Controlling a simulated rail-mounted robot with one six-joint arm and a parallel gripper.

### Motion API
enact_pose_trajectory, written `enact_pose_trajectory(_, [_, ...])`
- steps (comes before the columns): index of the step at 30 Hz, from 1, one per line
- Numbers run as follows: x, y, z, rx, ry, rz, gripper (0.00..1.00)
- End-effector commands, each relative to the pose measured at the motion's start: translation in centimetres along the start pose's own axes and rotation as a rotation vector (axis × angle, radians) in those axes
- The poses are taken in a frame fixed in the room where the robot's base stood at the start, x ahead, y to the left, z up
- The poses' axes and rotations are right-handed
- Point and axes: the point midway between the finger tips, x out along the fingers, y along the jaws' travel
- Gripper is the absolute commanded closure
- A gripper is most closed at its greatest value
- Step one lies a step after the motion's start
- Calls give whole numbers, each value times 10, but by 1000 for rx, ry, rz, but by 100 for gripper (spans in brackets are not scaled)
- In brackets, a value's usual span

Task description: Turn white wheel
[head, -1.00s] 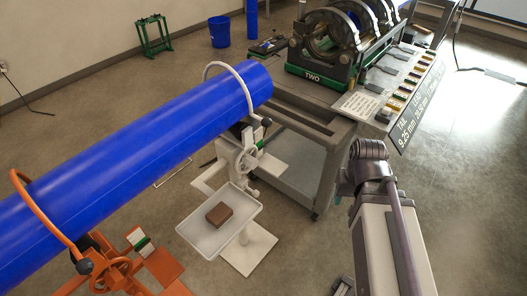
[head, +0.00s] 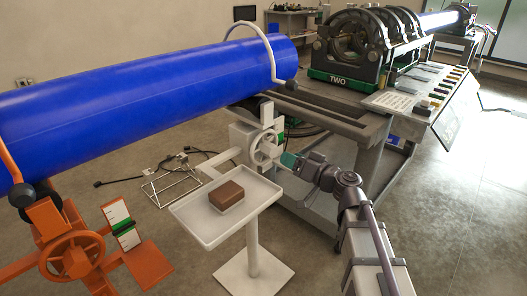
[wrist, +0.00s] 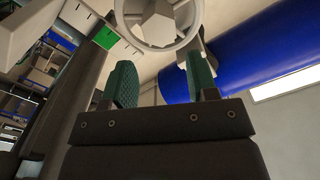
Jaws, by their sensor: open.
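The white wheel (head: 265,149) is a spoked handwheel on the side of a white pipe stand, below the right end of the blue pipe. In the wrist view the white wheel (wrist: 158,22) shows at the top centre, just beyond the fingertips. My gripper (head: 290,160) is close to the right of the wheel in the head view. Its two green fingers are apart in the wrist view (wrist: 163,85), with nothing between them. I cannot tell whether a finger touches the rim.
The blue pipe (head: 150,90) lies across the white and orange stands. A white tray (head: 200,225) with a brown block (head: 226,195) is just below the wheel. An orange wheel (head: 72,256) is at lower left. The fusion cart (head: 345,130) stands close behind my arm.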

Motion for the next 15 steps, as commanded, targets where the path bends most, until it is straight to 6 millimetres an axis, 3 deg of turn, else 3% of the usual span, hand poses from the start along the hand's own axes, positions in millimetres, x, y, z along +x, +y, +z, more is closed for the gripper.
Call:
enact_pose_trajectory(9, [70,1,0,1,-3,-4,47])
enact_pose_trajectory(15, [100,0,1,1,-3,-2,47])
